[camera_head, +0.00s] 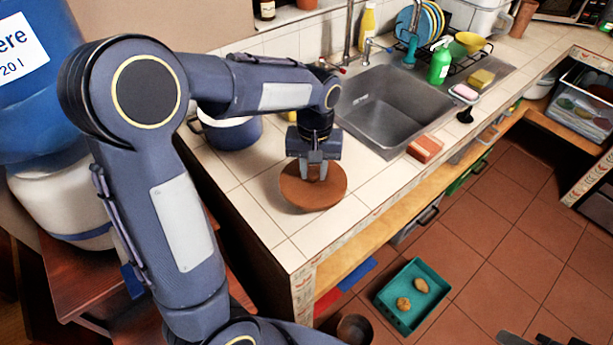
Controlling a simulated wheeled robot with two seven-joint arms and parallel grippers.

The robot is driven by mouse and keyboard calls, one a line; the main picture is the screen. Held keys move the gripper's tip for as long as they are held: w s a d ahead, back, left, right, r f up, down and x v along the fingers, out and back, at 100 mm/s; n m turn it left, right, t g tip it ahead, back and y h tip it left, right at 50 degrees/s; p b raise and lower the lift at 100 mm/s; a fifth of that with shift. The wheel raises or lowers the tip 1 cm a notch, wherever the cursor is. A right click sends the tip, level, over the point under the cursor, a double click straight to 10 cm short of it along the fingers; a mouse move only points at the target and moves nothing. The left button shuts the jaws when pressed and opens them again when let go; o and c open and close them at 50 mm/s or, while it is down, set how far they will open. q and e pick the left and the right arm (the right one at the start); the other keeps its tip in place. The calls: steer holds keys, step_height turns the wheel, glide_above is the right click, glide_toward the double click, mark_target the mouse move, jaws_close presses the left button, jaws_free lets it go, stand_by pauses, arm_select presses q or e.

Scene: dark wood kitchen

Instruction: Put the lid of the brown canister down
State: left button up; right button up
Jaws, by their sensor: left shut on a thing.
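The brown round lid (328,196) is at the near end of the tiled counter, below my left gripper (314,176). The gripper points down and is shut on the lid's knob, which the fingers mostly hide. The lid looks roughly level and very close to the tiles. I cannot tell whether it touches them. A dark brown round vessel (355,329) shows at the bottom edge, low by the floor. I cannot tell whether it is the canister. Dark grey parts at the bottom right edge may belong to my right gripper, but its jaws cannot be made out.
A blue pot (232,133) stands on the counter behind my left forearm. The sink (388,112) lies beyond the lid, with a red-brown sponge (425,148) at its near edge. Tiles right of the lid are bare. A teal tray (412,296) with two brown items lies on the floor.

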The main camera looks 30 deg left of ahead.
arm_select(q)
steer(key=shift+w+a+f, duration=0.15)
steer(key=shift+a+f, duration=0.3)
steer(key=shift+f, duration=0.1)
steer(key=shift+w+a+f, duration=0.15)
steer(key=shift+a+f, duration=0.25)
steer(key=shift+f, duration=0.15)
steer(key=f, duration=0.3)
steer(key=shift+w+a+f, duration=0.1)
steer(key=shift+a+f, duration=0.05)
steer(key=shift+a, duration=0.15)
steer(key=shift+f, duration=0.15)
steer(key=shift+f, duration=0.2)
steer(key=o, duration=0.9)
steer(key=shift+o, duration=0.2)
steer(key=shift+r, duration=0.15)
